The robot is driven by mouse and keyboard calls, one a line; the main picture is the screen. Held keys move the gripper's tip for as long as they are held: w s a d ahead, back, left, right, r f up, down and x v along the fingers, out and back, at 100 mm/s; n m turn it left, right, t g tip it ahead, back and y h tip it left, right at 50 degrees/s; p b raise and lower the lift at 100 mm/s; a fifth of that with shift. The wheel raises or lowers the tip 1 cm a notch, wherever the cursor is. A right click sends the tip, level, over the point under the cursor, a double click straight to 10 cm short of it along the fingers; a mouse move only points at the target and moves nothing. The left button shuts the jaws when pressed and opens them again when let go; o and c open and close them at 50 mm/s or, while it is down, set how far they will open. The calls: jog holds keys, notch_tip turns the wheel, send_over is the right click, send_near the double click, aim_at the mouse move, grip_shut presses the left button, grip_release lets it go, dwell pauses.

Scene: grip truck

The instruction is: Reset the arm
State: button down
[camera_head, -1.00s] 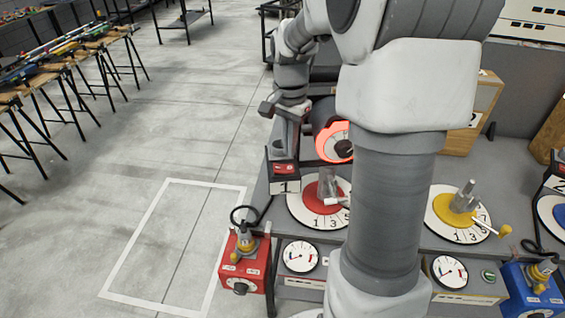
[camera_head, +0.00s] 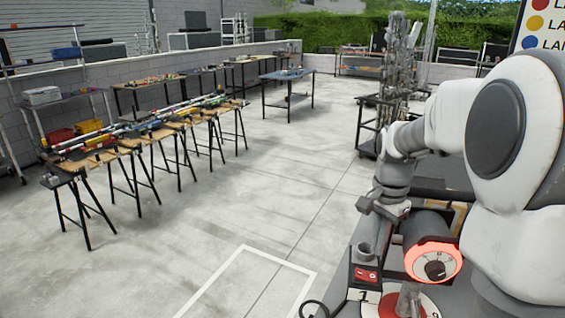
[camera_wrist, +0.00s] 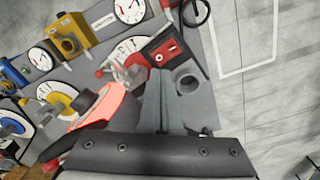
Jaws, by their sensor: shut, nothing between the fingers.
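My arm reaches in from the right of the head view, with the elbow bent and the wrist pointing down. The glowing device (camera_wrist: 100,108) is close on the left there. Contact with it cannot be told.
The switch box (camera_head: 365,274) and a red-and-white numbered dial (camera_head: 408,303) are on the bench below. Trestle tables (camera_head: 130,140) with tools stand at the left. A dark rack (camera_head: 390,120) stands behind the arm. The concrete floor (camera_head: 250,205) between is clear.

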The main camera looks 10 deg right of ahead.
jog(key=s+a+r+n+t, duration=0.2)
jog(key=s+a+r+n, duration=0.2)
jog(key=s, duration=0.5)
jog(key=s+a+r+n+t, duration=0.3)
jog(key=s+a+n, duration=0.5)
jog(key=s, duration=0.1)
jog(key=shift+s+r, duration=0.2)
jog(key=shift+r, duration=0.2)
jog(key=shift+a, duration=0.15)
dwell(0.4)
